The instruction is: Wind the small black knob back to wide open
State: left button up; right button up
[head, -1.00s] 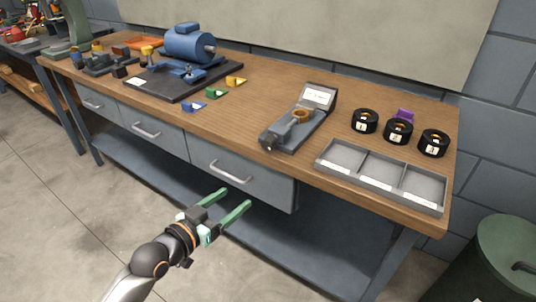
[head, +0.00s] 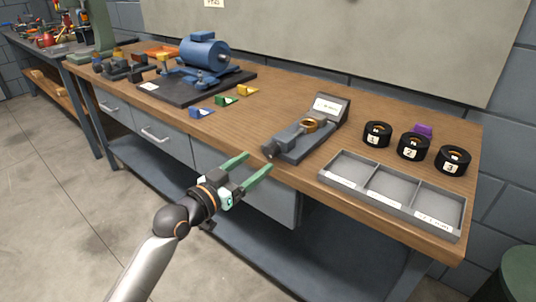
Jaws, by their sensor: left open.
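A small black knob (head: 268,151) sits at the near left end of a grey split-casing fixture (head: 296,143) on the workbench. A brass-coloured ring (head: 313,125) sits in the fixture, and a labelled plate (head: 328,107) stands at its far end. My left gripper (head: 253,168) has green fingers, is open and empty, and is just in front of the bench edge, a little left of and nearer than the knob. The knob is apart from the fingers. My right gripper is not in view.
Three black numbered rings (head: 413,147) stand at the right behind a grey three-compartment tray (head: 385,193). A blue motor (head: 205,60) on a dark plate stands at the back left. Small blue, green and yellow blocks (head: 223,101) lie between. The bench front edge and drawers are close to the gripper.

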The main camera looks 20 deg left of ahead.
aim_at(268, 154)
pick_arm(q)
jog(key=x, duration=0.6)
grip_shut()
dwell(0.6)
